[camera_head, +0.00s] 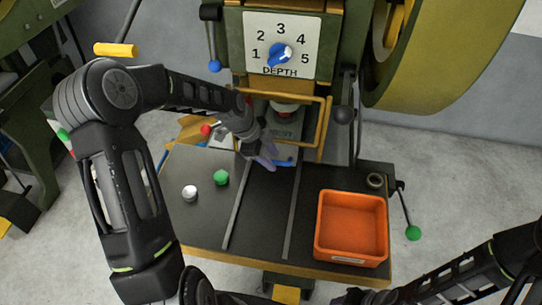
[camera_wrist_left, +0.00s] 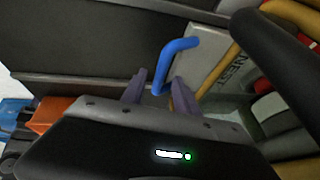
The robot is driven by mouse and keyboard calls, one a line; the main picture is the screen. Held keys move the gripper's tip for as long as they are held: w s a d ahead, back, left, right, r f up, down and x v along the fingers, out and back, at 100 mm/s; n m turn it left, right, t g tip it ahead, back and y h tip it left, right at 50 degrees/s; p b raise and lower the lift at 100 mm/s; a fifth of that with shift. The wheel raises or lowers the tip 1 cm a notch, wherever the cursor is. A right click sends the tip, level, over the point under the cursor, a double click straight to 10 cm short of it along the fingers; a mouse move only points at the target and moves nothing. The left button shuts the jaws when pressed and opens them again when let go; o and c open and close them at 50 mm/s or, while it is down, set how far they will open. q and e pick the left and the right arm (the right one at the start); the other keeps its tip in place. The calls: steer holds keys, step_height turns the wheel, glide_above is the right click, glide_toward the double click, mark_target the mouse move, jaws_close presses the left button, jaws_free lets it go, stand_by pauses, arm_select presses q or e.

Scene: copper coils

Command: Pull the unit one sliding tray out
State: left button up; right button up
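The sliding tray (camera_head: 285,152) sits under the press in a yellow frame, its pale plate partly hidden by my arm. It also shows in the left wrist view as a pale plate (camera_wrist_left: 224,66) with dark lettering that reads "NEST". A blue bent handle (camera_head: 284,163) sticks out at its front. My left gripper (camera_head: 266,160) is at the handle's left end. In the left wrist view, its purple fingers (camera_wrist_left: 160,92) stand apart, and the lower end of the blue handle (camera_wrist_left: 178,47) appears between them. Whether they touch it is unclear.
The dark table (camera_head: 262,215) has two pale rails running to its front edge. An orange bin (camera_head: 351,226) stands at the right front. Green (camera_head: 221,177) and silver (camera_head: 189,193) knobs sit at the left. Between the rails the table is clear.

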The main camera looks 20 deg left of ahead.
arm_select(q)
steer(key=shift+d+f, duration=0.1)
steer(key=shift+f, duration=0.05)
steer(key=shift+c, duration=0.3)
jaws_close()
stand_by(1.1)
